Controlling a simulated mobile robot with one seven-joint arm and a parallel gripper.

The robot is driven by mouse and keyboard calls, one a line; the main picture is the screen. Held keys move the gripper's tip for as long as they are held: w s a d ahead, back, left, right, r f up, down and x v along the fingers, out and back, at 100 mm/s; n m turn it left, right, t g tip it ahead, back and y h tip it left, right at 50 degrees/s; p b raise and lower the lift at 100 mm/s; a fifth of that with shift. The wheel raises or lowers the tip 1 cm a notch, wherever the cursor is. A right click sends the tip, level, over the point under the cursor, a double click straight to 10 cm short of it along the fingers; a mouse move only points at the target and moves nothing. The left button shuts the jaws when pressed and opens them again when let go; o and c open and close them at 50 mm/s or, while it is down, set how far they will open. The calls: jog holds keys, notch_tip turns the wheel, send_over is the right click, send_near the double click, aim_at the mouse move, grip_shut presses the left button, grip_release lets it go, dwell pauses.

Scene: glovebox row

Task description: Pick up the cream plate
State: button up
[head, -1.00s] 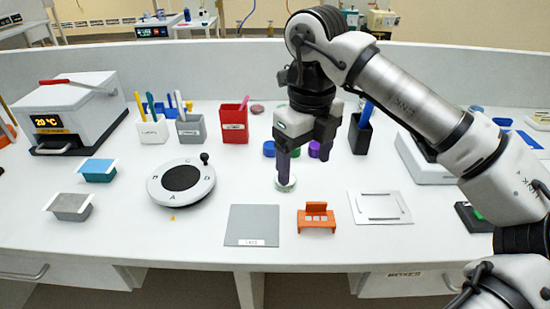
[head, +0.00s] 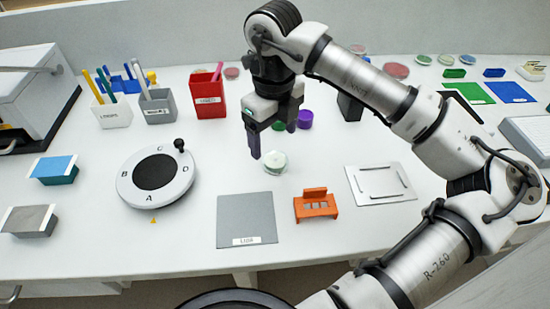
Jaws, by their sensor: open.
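The cream plate (head: 275,162) appears to be the small round pale dish lying on the white bench, just behind the grey mat. My gripper (head: 271,143) points down above and slightly behind it in the picture. Its jaws are open, with a dark finger just left of the dish and the other finger partly hidden. I see nothing between the fingers, and the dish appears to rest on the bench.
A grey mat (head: 246,219), an orange rack (head: 316,206) and a metal plate (head: 381,184) lie in front. A round white dial (head: 155,175) stands left. A purple cap (head: 305,119) and a red holder (head: 207,96) are behind. More dishes lie at the back right.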

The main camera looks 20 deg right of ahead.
aim_at(275, 159)
jog(key=shift+s+f+p, duration=0.15)
jog(key=shift+f+p, duration=0.8)
jog(key=shift+f, duration=2.05)
jog(key=c, duration=1.1)
